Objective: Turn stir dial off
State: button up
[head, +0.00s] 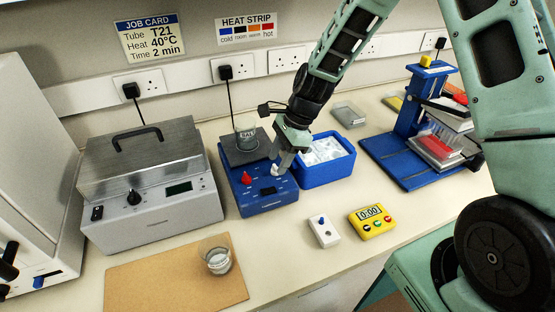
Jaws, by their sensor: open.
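The blue hotplate stirrer (262,205) stands mid-bench with a dark top plate. A red dial (246,178) sits at the left of its sloping front. A small white dial (274,169) sits at the right of that front, partly covered by my gripper. I cannot read the marks that tell which dial is stir, or where either points. My gripper (282,169) reaches down from the upper right, open, with its fingertips at the white dial. I cannot tell whether they touch it. A glass beaker (246,136) with a label stands on the top plate.
A blue ice tub (326,174) stands close to the right of the stirrer. A grey lidded heater (152,205) is at its left. A white switch box (324,231), a yellow timer (372,221) and a beaker (216,259) on a brown mat (140,287) lie in front.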

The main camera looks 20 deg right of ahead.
jog(key=shift+x, duration=0.8)
jog(key=shift+c, duration=0.2)
grip_shut()
